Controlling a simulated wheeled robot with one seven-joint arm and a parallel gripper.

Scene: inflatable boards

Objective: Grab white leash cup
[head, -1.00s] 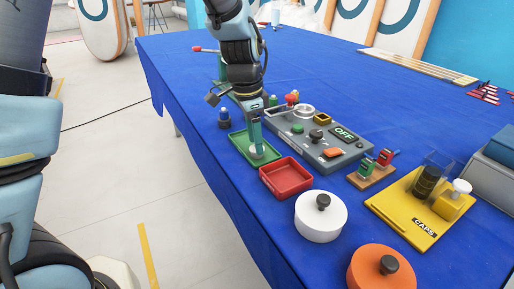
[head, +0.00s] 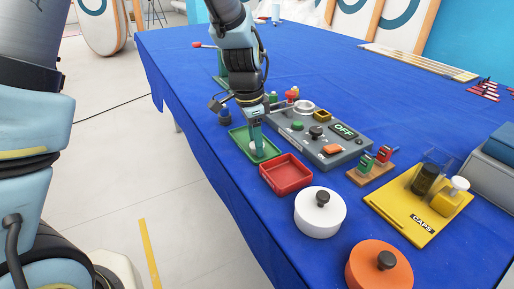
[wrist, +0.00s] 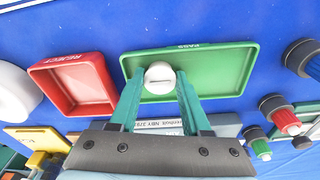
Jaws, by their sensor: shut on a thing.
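The white leash cup (wrist: 160,78) is a small round white piece with a slot across its top. It is at the green tray marked PASS (wrist: 225,68), near the tray's left part in the wrist view. My gripper (wrist: 158,85) has its two teal fingers on either side of the cup, shut on it. In the head view my gripper (head: 257,150) points down into the green tray (head: 238,137), with the white cup (head: 253,148) showing small at the fingertips. Whether the cup touches the tray floor cannot be told.
A red tray marked REJECT (wrist: 78,84) is beside the green tray. A grey control panel (head: 300,139) with an OFF display stands behind it. A white lidded pot (head: 320,218), an orange one (head: 378,272) and a yellow CAPS board (head: 425,230) are to the right.

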